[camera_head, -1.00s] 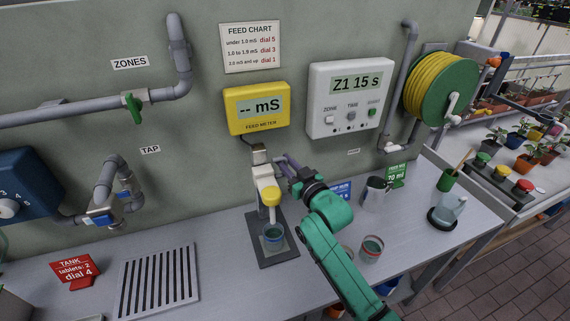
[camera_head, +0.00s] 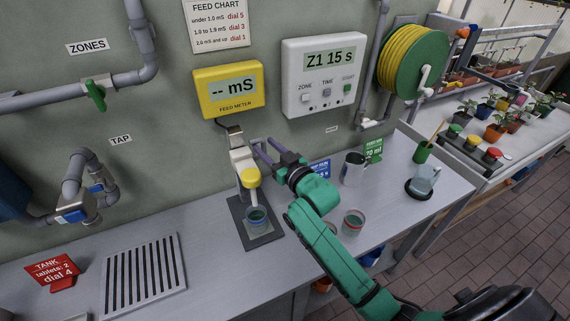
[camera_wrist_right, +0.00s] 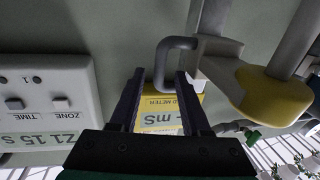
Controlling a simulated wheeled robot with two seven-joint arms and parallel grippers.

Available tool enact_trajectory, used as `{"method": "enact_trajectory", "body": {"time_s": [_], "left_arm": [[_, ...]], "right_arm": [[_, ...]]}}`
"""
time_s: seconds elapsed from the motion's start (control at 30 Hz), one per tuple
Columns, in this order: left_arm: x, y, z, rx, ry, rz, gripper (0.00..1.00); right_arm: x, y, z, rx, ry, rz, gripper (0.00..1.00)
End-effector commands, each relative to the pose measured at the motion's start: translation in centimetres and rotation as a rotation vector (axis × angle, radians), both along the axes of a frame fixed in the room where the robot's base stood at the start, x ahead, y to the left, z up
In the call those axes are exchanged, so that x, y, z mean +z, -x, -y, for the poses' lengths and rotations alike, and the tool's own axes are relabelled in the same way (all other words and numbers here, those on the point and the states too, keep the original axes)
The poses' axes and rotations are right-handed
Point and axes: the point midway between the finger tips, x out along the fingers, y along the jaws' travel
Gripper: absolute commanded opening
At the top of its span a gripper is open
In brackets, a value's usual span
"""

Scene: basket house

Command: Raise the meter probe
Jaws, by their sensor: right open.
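The meter probe stands on a dark base plate in the head view, with a pale grey upright and arm and a yellow head (camera_head: 251,178). The yellow head (camera_wrist_right: 272,98) is at the right of the right wrist view. A cup (camera_head: 257,218) with dark liquid sits under the head. A grey bent handle (camera_wrist_right: 163,58) beside the probe arm reaches close to my right fingertips; whether it is between them I cannot tell. My right gripper (camera_head: 262,146) is open, just right of the probe's upright. The yellow feed meter (camera_head: 229,90) reads "-- mS". My left gripper is out of view.
A white controller (camera_head: 325,75) reading "Z1 15 s" hangs right of the meter. A metal jug (camera_head: 353,168) and a second cup (camera_head: 353,221) stand right of my right arm. A drain grille (camera_head: 143,277) lies left of the probe base, with bare bench between.

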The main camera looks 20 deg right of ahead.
Motion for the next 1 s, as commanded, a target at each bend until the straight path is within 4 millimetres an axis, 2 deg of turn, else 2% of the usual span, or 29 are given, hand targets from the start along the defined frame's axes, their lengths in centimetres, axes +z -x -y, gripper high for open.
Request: {"method": "enact_trajectory", "body": {"time_s": [0.3, 0.43, 0.6, 1.0], "left_arm": [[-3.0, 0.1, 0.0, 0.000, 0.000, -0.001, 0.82], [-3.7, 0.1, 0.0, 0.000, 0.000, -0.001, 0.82], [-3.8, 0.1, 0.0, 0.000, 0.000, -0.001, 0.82], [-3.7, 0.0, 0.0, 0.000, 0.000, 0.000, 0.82]], "right_arm": [[-0.7, 8.0, 2.1, 0.000, 0.003, -0.002, 0.47], [-0.5, 10.6, 2.8, 0.000, 0.001, -0.002, 0.47], [0.0, 11.9, 3.2, 0.000, 0.001, 0.001, 0.47], [0.1, 11.9, 3.2, 0.000, 0.000, 0.002, 0.47]]}}
